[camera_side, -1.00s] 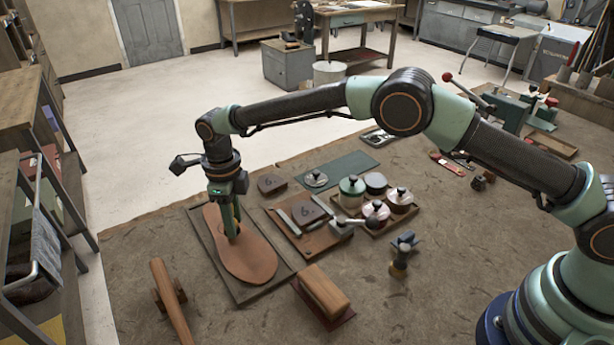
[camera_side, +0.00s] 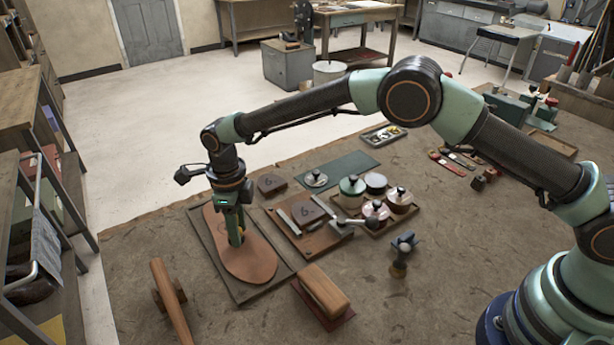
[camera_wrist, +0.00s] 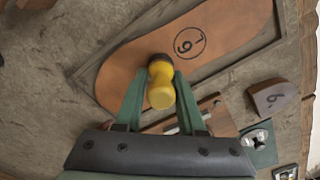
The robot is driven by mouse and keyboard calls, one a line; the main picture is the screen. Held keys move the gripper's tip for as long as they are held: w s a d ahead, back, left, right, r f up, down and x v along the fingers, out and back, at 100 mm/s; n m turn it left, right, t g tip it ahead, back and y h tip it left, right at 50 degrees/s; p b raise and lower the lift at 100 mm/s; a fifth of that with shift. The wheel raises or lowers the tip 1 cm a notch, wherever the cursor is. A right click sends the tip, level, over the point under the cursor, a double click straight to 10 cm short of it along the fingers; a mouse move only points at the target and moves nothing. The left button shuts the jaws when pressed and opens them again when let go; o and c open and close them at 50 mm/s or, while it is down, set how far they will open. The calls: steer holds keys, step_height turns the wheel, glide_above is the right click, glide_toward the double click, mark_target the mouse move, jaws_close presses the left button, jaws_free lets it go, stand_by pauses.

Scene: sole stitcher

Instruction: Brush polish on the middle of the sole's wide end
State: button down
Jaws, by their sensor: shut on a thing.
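The brown sole (camera_side: 252,266) lies flat on a dark board (camera_side: 217,268); in the wrist view the sole (camera_wrist: 125,72) runs from lower left to upper right, with a circled mark on it. My gripper (camera_side: 237,240) points down over the sole, about midway along its length. Its green fingers (camera_wrist: 160,95) are shut on a small brush (camera_wrist: 161,92) with a yellow handle and a dark end. The dark end is over the sole; I cannot tell whether it touches. In the side view the fingers mostly hide the brush.
Several lidded tins (camera_side: 375,185) stand on a wooden tray to the right. A tool board (camera_side: 302,240) lies right of the sole. A wooden-backed block (camera_side: 324,290) and a wooden-handled hammer (camera_side: 170,300) lie in front. A small stand (camera_side: 400,262) is farther right.

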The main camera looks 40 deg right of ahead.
mark_target(261, 268)
steer(key=shift+s+f, duration=0.1)
steer(key=shift+s, duration=4.05)
steer(key=shift+w, duration=4.95)
steer(key=shift+w+d, duration=0.1)
steer(key=shift+d, duration=0.1)
steer(key=shift+s, duration=5.05)
steer(key=shift+w, duration=5.05)
steer(key=shift+r, duration=3.1)
